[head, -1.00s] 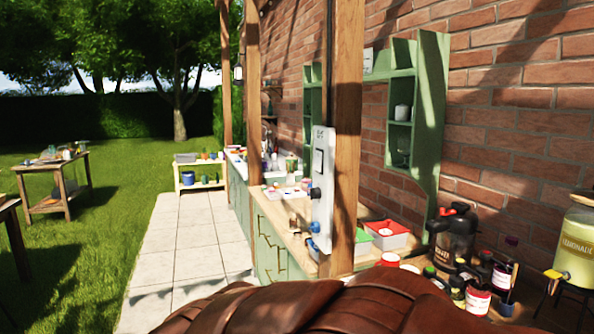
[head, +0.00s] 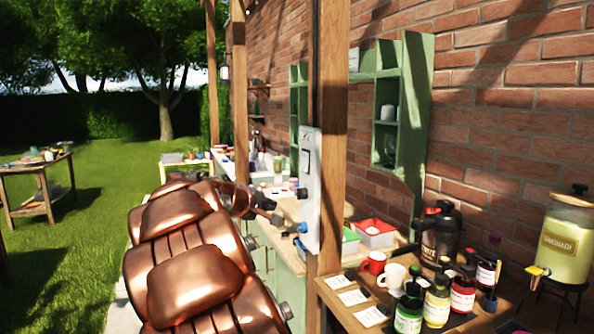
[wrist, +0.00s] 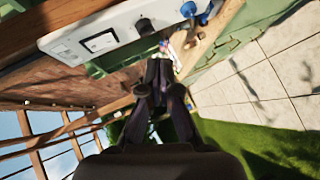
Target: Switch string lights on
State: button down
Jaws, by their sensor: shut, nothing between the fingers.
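A white switch panel (head: 314,222) is fixed to a wooden post (head: 332,150). It carries a dark-framed rocker switch (head: 306,162), a black knob (head: 302,194) and a blue knob (head: 302,228) low down. In the wrist view the panel (wrist: 70,42) runs along the top, with the rocker switch (wrist: 100,41), the black knob (wrist: 145,26) and a blue knob (wrist: 188,10). My gripper (head: 276,218) is left of the panel in the head view. Its fingers (wrist: 158,66) are shut and empty, beneath the panel in the wrist picture. Contact with the panel cannot be told.
A wooden counter (head: 290,208) with red and green trays runs behind the post. Bottles, mugs and a lemonade jar (head: 566,240) crowd a table at the right. A brick wall (head: 500,120) stands behind. Grass (head: 105,165) lies open at left, with a garden table (head: 38,168).

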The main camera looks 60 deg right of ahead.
jog(key=w+d+r+n+t+h, duration=0.1)
jog(key=w+d+r+n+h, duration=0.1)
jog(key=w+d+r, duration=0.3)
jog(key=d+r, duration=0.1)
jog(key=d, duration=0.2)
jog(key=shift+w+d+t+h, duration=0.15)
jog(key=shift+w+t+h, duration=0.15)
jog(key=shift+h, duration=0.1)
jog(key=p, duration=0.4)
send_near(302, 168)
jog(key=w+d, duration=0.2)
jog(key=w, duration=0.2)
jog(key=shift+s+d+f+p, duration=0.15)
jog(key=shift+s+d+p, duration=0.35)
jog(key=shift+d, duration=0.55)
jog(key=shift+s+d+f+p, duration=0.15)
jog(key=shift+s+d+p, duration=0.1)
jog(key=shift+s+d, duration=0.6)
jog(key=shift+w+d+f, duration=0.1)
jog(key=shift+w+d, duration=0.05)
jog(key=shift+w, duration=0.05)
